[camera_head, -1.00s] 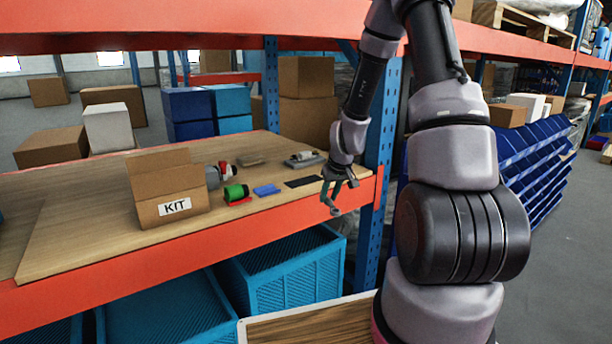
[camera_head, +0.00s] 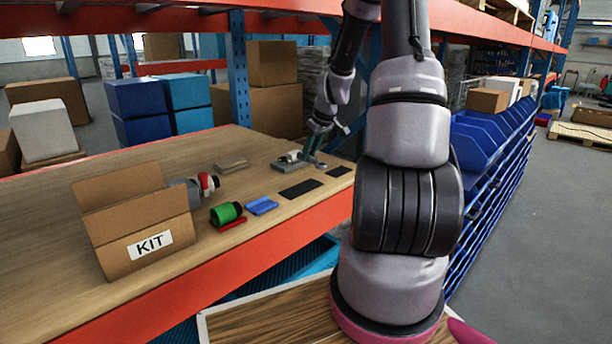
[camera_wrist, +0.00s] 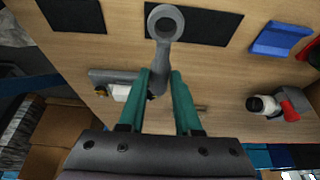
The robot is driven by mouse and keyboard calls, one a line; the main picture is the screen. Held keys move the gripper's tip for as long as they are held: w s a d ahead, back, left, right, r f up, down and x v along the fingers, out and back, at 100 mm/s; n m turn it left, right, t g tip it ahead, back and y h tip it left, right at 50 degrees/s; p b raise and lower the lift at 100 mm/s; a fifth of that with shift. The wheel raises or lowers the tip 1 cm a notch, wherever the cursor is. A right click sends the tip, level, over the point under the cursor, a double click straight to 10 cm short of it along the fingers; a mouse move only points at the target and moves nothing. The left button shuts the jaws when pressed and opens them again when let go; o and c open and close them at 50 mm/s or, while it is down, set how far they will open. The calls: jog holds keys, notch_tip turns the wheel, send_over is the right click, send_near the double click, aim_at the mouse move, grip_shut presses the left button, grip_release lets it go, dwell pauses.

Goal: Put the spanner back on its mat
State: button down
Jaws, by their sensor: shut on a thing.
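The grey spanner (camera_wrist: 164,60) is held between the green fingers of my gripper (camera_wrist: 158,78), its ring end pointing away from the palm. In the wrist view the ring overlaps the left part of a long black mat (camera_wrist: 215,26); I cannot tell whether it touches. A smaller black mat (camera_wrist: 75,14) lies to its left and is bare. In the head view my gripper (camera_head: 312,158) is over the table's right end, behind the long mat (camera_head: 300,189) and the small mat (camera_head: 339,171). The spanner is too small to make out clearly there.
A grey fixture (camera_head: 289,161) stands close to my gripper. A blue item (camera_head: 262,205), a green spool (camera_head: 226,213) on a red base and a KIT box (camera_head: 140,230) stand to the left. The table's orange front edge (camera_head: 290,234) is near the mats.

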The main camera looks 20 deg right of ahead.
notch_tip(320, 180, down, 7)
jog(key=shift+r, duration=0.1)
dwell(0.4)
jog(key=c, duration=0.6)
grip_release()
jog(key=shift+f, duration=0.2)
jog(key=shift+r, duration=0.15)
